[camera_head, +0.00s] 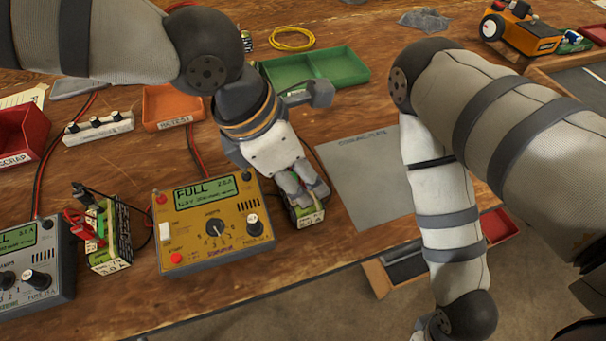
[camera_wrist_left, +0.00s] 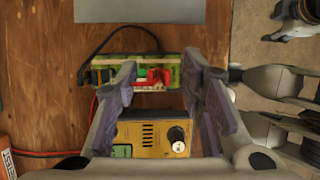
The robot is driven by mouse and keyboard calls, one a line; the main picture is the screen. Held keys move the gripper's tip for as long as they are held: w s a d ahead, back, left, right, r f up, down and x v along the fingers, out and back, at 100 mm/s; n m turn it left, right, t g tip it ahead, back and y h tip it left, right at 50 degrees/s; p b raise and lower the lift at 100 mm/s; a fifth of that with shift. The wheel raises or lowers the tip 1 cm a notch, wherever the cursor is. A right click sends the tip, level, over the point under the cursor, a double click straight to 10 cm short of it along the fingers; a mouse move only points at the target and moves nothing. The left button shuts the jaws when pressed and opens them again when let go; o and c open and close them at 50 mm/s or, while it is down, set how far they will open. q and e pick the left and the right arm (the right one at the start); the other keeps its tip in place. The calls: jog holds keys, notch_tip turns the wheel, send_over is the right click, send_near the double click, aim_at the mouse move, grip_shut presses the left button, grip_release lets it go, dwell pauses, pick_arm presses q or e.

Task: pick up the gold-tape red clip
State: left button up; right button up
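A red clip (camera_wrist_left: 157,77) sits at the right part of a green-and-pale battery pack (camera_wrist_left: 172,76) in the left wrist view. I cannot make out gold tape on it. My left gripper (camera_wrist_left: 165,88) is open, with a finger on either side of the clip; contact is not visible. In the head view the left gripper (camera_head: 305,193) points down over the same pack (camera_head: 310,217), beside the yellow charger (camera_head: 213,224), and hides the clip. My right arm hangs at the right, its gripper out of view.
Another pack (camera_head: 108,235) with red and black clips stands left of the yellow charger, near a grey charger (camera_head: 37,265). A grey mat (camera_head: 365,178) lies bare on the right. A green tray (camera_head: 318,68) and an orange tray (camera_head: 172,105) are behind. The table's front edge is close.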

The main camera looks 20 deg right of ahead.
pick_arm(q)
jog(key=shift+d+f, duration=0.25)
jog(key=shift+f, duration=0.3)
grip_shut()
jog(key=shift+r, duration=0.15)
jog(key=shift+w+r, duration=0.1)
jog(key=shift+r, duration=0.2)
jog(key=r, duration=0.3)
jog(key=shift+s+r+p, duration=0.3)
jog(key=shift+s, duration=0.05)
jog(key=s+r+p, duration=0.1)
jog(key=s+r, duration=0.3)
jog(key=s, duration=0.2)
jog(key=s+a+r+p, duration=0.1)
jog(key=s+r, duration=0.3)
jog(key=s, duration=0.3)
jog(key=shift+s+a+r, duration=0.2)
jog(key=shift+r, duration=0.1)
pick_arm(e)
jog(key=shift+t, duration=0.8)
jog(key=w+r, duration=0.3)
jog(key=w, duration=0.1)
jog(key=shift+r, duration=0.35)
